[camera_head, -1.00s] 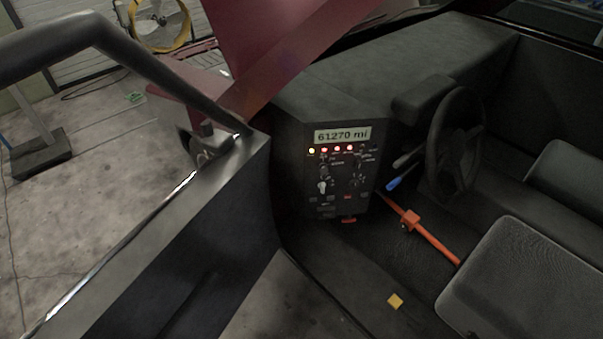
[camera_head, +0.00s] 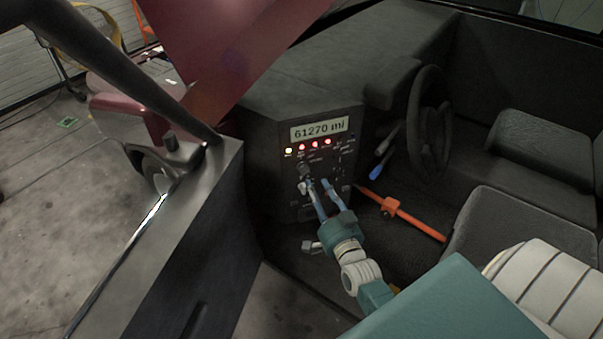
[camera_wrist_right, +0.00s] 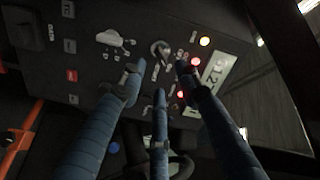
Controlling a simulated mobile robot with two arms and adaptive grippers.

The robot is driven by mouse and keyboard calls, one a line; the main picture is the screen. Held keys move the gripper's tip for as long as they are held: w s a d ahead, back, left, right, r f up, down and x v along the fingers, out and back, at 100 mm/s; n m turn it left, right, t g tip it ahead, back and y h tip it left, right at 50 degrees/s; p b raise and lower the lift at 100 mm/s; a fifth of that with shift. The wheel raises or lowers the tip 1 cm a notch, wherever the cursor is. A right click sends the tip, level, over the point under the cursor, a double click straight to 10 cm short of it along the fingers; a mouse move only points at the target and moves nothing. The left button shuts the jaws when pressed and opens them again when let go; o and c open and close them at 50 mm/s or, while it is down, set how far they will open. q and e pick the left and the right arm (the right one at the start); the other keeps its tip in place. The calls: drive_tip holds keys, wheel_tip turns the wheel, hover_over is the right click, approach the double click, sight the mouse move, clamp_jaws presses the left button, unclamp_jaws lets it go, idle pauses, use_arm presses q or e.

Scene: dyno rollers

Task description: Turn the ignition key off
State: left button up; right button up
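The dark dashboard panel (camera_head: 286,170) carries several small controls below its mileage display. A pale control (camera_head: 302,187) sits by my fingertips in the head view and shows as a pale shape (camera_wrist_right: 114,39) in the wrist view. Beside it in the wrist view is a dark rotary control (camera_wrist_right: 160,50). I cannot tell for sure which is the ignition key. My right gripper (camera_head: 318,184) reaches the panel, its blue fingers spread. In the wrist view the right gripper (camera_wrist_right: 158,78) is open, with nothing visible held between its fingers. My left gripper is out of view.
The display (camera_head: 319,130) reads 61270 mi, with yellow and red lamps (camera_head: 302,147) lit below. The steering wheel (camera_head: 432,122), a blue-tipped lever (camera_head: 378,172) and an orange bar (camera_head: 420,220) are to the right. The dark door side (camera_head: 190,240) rises at left.

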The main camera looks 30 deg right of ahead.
sight(308, 174)
drive_tip(key=x, duration=0.7)
drive_tip(key=shift+w+f+p, duration=0.1)
drive_tip(key=shift+w+p, duration=0.2)
clamp_jaws()
